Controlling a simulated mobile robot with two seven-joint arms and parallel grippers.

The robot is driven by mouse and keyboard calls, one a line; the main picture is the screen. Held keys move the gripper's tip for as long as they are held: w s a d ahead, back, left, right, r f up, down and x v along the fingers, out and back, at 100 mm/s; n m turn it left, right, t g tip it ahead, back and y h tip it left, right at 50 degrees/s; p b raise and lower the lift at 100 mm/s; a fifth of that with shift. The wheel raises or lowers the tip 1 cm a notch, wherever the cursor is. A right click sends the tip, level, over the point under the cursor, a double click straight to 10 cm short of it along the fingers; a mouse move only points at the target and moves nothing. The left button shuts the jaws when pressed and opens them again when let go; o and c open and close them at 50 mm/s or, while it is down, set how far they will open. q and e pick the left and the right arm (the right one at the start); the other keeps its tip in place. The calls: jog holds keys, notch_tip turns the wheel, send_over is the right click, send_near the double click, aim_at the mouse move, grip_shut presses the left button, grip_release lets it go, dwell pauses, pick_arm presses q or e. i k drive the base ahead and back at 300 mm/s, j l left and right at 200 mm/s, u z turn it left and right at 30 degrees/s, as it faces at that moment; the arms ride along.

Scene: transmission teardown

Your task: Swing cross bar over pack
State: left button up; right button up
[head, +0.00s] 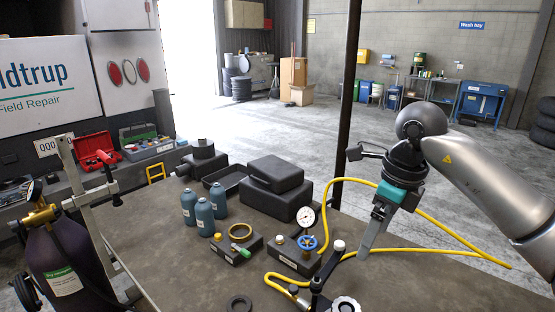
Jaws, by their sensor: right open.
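My right gripper (366,252) reaches down from the right over the bench, its fingers pointing downward. It is open, with nothing seen between the fingers. Just left of its fingertips is a dark bar with a pale round knob (338,246), which looks like the cross bar; I cannot tell whether the fingers touch it. The bar runs down to a dark post (318,284) at the bottom edge. A pale toothed round part (345,304), perhaps the pack, is cut off by the bottom edge right of the post. My left gripper is not in view.
A block with a gauge (306,217) and blue handwheel (307,243) stands left of the gripper. A yellow hose (440,222) loops around the gripper area. Blue bottles (205,217), black cases (277,190) and a dark ring (239,303) occupy the bench (190,275).

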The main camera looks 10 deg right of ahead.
aim_at(328, 267)
jog(key=k+j, duration=1.05)
jog(key=k, duration=0.25)
